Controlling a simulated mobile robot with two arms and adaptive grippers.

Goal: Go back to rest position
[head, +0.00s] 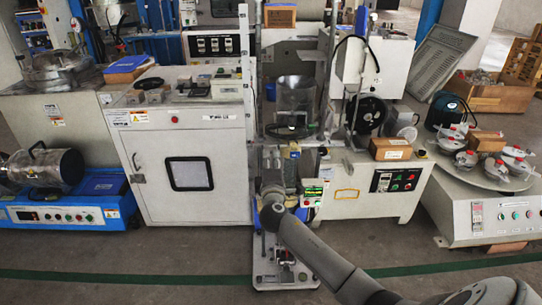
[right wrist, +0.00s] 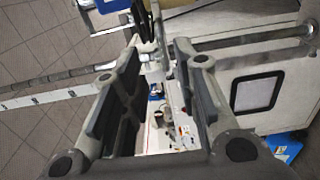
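My right arm comes in from the lower right of the head view. Its gripper (head: 271,192) is in front of the tall testing machine in the middle, and its fingers are hard to make out there. In the right wrist view the right gripper (right wrist: 157,85) is open, its two dark finger pads wide apart. Nothing shows gripped between them; machine parts and the floor appear beyond the gap. My left gripper is in neither view.
The testing machine's narrow base (head: 285,271) stands on the floor below the gripper. A white cabinet (head: 187,170) is left, and a machine with a control panel (head: 375,191) is right. A round platform (head: 485,177) holds several clamps. Open floor (head: 150,254) lies in front.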

